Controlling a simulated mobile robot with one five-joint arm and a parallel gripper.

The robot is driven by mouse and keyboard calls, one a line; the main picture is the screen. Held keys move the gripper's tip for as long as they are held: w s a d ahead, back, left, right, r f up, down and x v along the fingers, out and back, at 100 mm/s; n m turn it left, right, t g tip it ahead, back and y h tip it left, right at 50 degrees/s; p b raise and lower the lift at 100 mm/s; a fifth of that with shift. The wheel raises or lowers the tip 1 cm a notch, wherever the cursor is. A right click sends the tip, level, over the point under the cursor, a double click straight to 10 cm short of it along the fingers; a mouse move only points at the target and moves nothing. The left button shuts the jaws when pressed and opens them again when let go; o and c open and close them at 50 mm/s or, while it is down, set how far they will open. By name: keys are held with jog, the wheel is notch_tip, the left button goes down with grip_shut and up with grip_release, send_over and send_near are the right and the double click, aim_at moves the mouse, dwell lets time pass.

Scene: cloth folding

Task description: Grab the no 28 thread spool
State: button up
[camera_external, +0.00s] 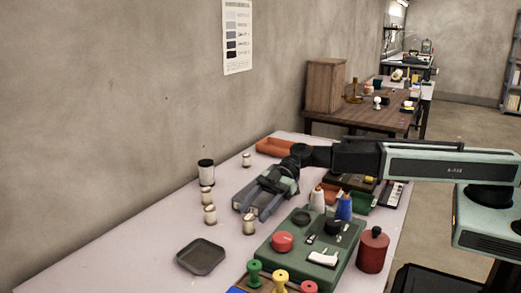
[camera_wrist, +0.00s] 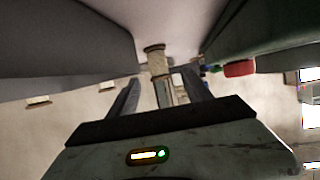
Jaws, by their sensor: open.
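Several small white thread spools with tan ends stand near the wall side of the table. One spool (camera_external: 249,223) stands just in front of my gripper (camera_external: 253,211). Two others, a front spool (camera_external: 210,215) and a rear spool (camera_external: 207,196), stand to the left. No number is readable, so I cannot tell which is no 28. In the wrist view a spool (camera_wrist: 157,62) shows ahead of and between the fingers of my gripper (camera_wrist: 162,80). The fingers are open and empty. Whether they touch the spool is unclear.
A larger black-topped spool (camera_external: 205,173) stands behind. A dark tray (camera_external: 201,256) lies at front left. Table between tray and spools is clear.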

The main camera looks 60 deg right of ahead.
aim_at(244, 223)
jog(key=b+x, duration=0.2)
jog(key=x, duration=0.4)
jog(key=shift+a+f, duration=0.15)
jog(key=shift+a, duration=0.15)
grip_shut()
